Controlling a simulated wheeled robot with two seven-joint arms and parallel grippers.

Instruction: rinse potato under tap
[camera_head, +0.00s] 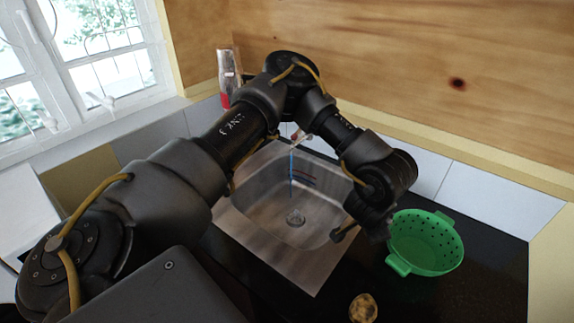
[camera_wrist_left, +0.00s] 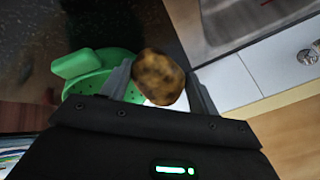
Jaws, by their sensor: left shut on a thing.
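In the wrist view my left gripper (camera_wrist_left: 162,85) is shut on a brown, dark-spotted potato (camera_wrist_left: 160,77), held between its two fingers. In the head view the left arm reaches across the sink (camera_head: 265,215), and its wrist hangs between the sink's right rim and the green colander. A brown potato (camera_head: 363,308) also shows at the bottom of the head view; I cannot tell whether it is the same one. The tap (camera_head: 299,136) is mostly hidden behind my arm. A thin blue vertical streak (camera_head: 291,175) hangs below it over the basin. My right gripper is not in view.
The green colander (camera_head: 425,243) stands on the dark counter (camera_head: 480,285) right of the sink. A red and clear bottle (camera_head: 229,78) stands in the back left corner. A window is at the left, and a tiled and plywood wall closes the back.

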